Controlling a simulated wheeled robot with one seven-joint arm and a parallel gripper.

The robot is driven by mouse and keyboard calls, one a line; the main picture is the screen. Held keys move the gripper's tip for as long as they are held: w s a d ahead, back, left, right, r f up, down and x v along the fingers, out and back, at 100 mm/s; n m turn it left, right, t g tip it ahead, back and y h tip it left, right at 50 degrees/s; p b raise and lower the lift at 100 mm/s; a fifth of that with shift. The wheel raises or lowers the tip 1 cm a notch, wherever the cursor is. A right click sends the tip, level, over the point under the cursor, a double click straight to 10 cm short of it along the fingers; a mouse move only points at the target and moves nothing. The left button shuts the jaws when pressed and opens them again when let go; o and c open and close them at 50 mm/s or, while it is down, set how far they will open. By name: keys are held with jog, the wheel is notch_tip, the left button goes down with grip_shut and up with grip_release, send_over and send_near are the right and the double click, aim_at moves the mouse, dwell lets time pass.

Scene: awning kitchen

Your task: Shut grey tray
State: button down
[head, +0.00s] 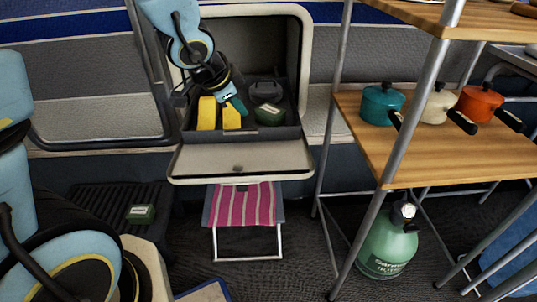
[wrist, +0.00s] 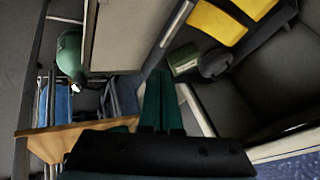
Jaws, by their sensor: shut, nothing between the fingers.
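The grey tray (head: 240,134) is a dark grey drawer pulled out of a locker in the trailer wall, above a lowered light-grey flap. It holds two yellow items (head: 207,111), a green tin (head: 269,114) and a dark grey rounded item (head: 265,91). My gripper (head: 238,105) is shut and empty, its teal fingers over the tray between the yellow items and the tin. In the wrist view the shut fingers (wrist: 161,76) point toward the tray's edge (wrist: 174,22), with the tin and yellow items beyond. I cannot tell whether the fingers touch anything.
The lowered flap (head: 235,161) juts out above a pink striped folding stool (head: 243,205). A metal-framed wooden shelf (head: 375,150) with several pots stands at the right, and a green gas bottle (head: 388,245) below it. Another green tin (head: 140,213) lies on a black surface at the left.

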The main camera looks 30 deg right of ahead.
jog(key=d+f+m+b, duration=0.1)
jog(key=d+f+b, duration=0.1)
jog(key=f, duration=0.1)
jog(key=d+f+b, duration=0.2)
jog(key=d+f, duration=0.1)
jog(key=f, duration=0.1)
jog(key=s+d+f+m+g+h+b, duration=0.1)
jog(key=d+f, duration=0.2)
jog(key=f, duration=0.1)
jog(key=shift+d+m+b, duration=0.25)
jog(key=shift+m+b, duration=0.05)
jog(key=shift+b, duration=0.1)
jog(key=shift+w+d+r+p, duration=0.2)
jog(key=shift+w+d+p, duration=0.1)
jog(key=shift+w, duration=0.3)
jog(key=shift+w+d+r+p, duration=0.2)
jog(key=shift+w+p, duration=0.1)
jog(key=shift+w, duration=0.25)
jog(key=shift+w+d+f, duration=0.1)
jog(key=shift+w+d, duration=0.25)
jog(key=shift+w, duration=0.3)
jog(key=shift+w, duration=0.1)
